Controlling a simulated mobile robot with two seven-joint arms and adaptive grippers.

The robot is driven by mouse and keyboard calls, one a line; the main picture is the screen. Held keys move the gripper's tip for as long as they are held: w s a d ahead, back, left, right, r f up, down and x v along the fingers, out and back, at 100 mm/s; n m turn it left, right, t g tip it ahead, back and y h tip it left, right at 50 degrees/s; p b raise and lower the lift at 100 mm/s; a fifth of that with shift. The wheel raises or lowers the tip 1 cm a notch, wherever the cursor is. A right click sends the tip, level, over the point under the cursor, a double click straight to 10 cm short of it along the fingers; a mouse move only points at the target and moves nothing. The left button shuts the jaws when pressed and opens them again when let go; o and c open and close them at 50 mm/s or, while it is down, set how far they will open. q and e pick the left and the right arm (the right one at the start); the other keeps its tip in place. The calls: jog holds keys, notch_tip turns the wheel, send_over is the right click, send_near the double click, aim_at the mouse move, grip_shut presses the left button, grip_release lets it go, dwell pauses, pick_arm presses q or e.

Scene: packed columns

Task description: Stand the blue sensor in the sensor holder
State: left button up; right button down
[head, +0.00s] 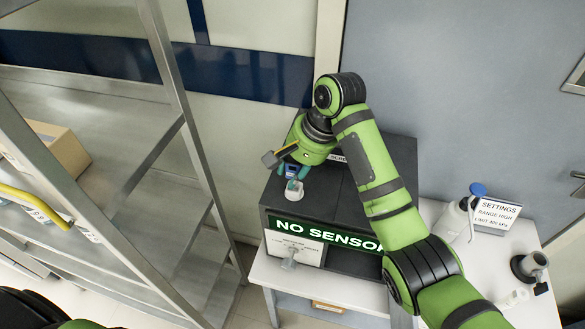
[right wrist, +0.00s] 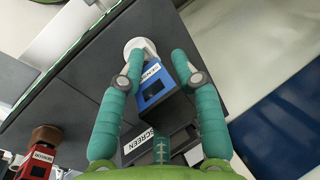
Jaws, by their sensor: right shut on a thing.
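My right gripper (head: 291,171) has teal fingers and is shut on the blue sensor (right wrist: 154,88), which carries a SENSOR label. The sensor sits between the fingertips in the right wrist view, where the gripper (right wrist: 156,64) shows close up. A white round holder (head: 294,190) stands on the dark cabinet top just below the sensor in the head view. In the right wrist view the holder (right wrist: 133,45) shows at the sensor's far end, partly covered by it. I cannot tell whether sensor and holder touch. My left gripper is out of view.
The dark cabinet (head: 342,262) shows a NO SENSOR sign (head: 320,232). A red sensor (right wrist: 38,162) and a block labelled SCREEN (right wrist: 150,138) show in the right wrist view. A metal shelf (head: 160,165) stands left. A settings card (head: 497,214) and bottle stand right.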

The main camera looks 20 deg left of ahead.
jog(key=shift+f, duration=1.3)
dwell(0.4)
jog(key=c, duration=0.8)
grip_release()
jog(key=shift+f, duration=0.1)
jog(key=v, duration=1.2)
jog(key=shift+w, duration=0.1)
jog(key=shift+f, duration=0.1)
